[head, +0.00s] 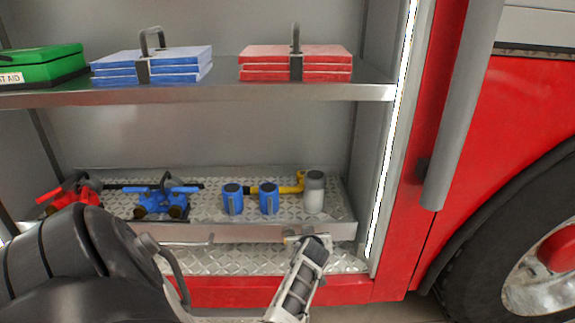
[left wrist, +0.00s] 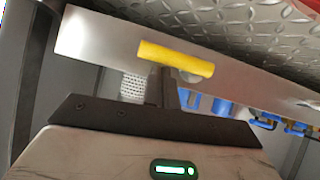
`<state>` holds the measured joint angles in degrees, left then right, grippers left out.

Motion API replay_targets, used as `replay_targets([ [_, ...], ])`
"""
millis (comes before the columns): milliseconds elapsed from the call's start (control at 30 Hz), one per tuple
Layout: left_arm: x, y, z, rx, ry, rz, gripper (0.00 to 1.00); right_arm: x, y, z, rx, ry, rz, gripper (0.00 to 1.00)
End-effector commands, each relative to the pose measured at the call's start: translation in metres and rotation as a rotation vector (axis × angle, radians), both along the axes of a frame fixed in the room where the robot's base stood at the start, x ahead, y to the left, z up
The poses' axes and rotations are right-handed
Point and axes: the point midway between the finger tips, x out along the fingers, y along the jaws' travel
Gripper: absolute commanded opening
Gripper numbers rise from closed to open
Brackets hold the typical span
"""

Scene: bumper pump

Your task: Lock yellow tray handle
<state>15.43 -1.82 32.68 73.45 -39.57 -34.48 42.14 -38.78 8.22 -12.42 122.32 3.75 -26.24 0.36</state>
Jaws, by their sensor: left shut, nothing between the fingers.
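The yellow tray handle (left wrist: 176,59) is a short yellow bar on the tray's silver front strip in the left wrist view. In the head view only a small tan bit shows at the tray's front edge, beside my gripper. The tray (head: 240,233) is a metal diamond-plate shelf. My left gripper (head: 318,244) is at the tray's front edge, near its right end. In the left wrist view its dark fingers (left wrist: 170,92) are together with nothing between them, close to the yellow handle. Whether they touch it I cannot tell. My right gripper is out of view.
On the tray stand red (head: 70,193) and blue (head: 163,200) fittings, two blue cylinders (head: 268,198) and a grey one (head: 314,190). A shelf above (head: 220,95) holds blue and red cases and a green first-aid box (head: 45,65). A grey vertical bar (head: 465,110) stands at right.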

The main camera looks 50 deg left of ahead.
Motion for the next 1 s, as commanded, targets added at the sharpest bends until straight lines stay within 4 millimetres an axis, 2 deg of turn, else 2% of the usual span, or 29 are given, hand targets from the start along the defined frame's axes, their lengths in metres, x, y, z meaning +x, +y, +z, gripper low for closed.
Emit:
replay_targets([
  [667, -0.003, 0.001, -0.002, -0.003, 0.000, 0.006, 0.00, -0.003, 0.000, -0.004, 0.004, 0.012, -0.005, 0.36],
  [833, -0.005, -0.008, 0.008, -0.005, -0.002, 0.004, 0.00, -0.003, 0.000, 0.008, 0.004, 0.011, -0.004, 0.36],
  [1000, -0.009, -0.027, 0.024, -0.006, -0.001, 0.002, 0.00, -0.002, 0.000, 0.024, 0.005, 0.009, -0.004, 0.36],
])
